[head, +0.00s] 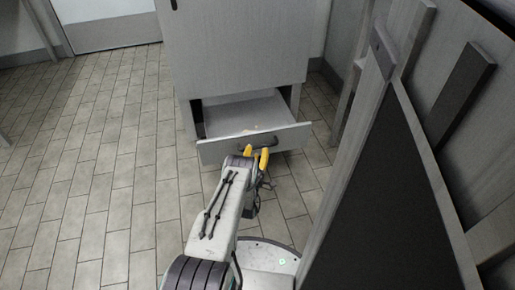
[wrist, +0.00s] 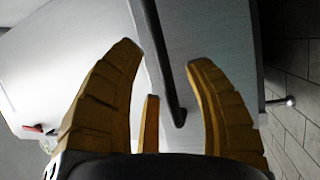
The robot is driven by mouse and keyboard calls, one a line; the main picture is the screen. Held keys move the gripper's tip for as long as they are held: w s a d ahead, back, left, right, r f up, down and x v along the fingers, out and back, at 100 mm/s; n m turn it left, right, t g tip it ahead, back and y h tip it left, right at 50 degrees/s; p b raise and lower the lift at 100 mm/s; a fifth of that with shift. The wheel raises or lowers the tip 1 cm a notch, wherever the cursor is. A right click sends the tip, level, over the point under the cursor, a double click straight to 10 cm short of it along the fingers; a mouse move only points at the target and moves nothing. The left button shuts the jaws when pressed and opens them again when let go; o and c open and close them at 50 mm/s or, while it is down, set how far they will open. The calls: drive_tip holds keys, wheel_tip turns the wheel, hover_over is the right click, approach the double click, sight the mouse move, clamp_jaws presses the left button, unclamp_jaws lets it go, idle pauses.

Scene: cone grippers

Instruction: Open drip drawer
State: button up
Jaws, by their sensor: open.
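The drawer (head: 215,152) at the bottom of the pale wooden cabinet (head: 235,45) stands pulled out, and its bare inside shows in the head view. A dark bar handle (head: 268,143) sits on its front, partly hidden by my gripper. My gripper (head: 257,153) has yellow fingers and is at the drawer front, by the handle. In the wrist view the fingers (wrist: 163,56) are spread, and the dark handle (wrist: 158,50) runs between them. I cannot tell whether a finger touches it.
A tall wooden panel with a dark face (head: 385,190) stands close on the right of my arm. The tiled floor (head: 95,170) to the left is clear. In the wrist view, a small red item (wrist: 33,129) shows at the left edge.

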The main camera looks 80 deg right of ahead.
drive_tip(key=shift+a+f, duration=0.2)
drive_tip(key=shift+a, duration=0.9)
drive_tip(key=shift+a+f, duration=0.2)
drive_tip(key=shift+a, duration=0.85)
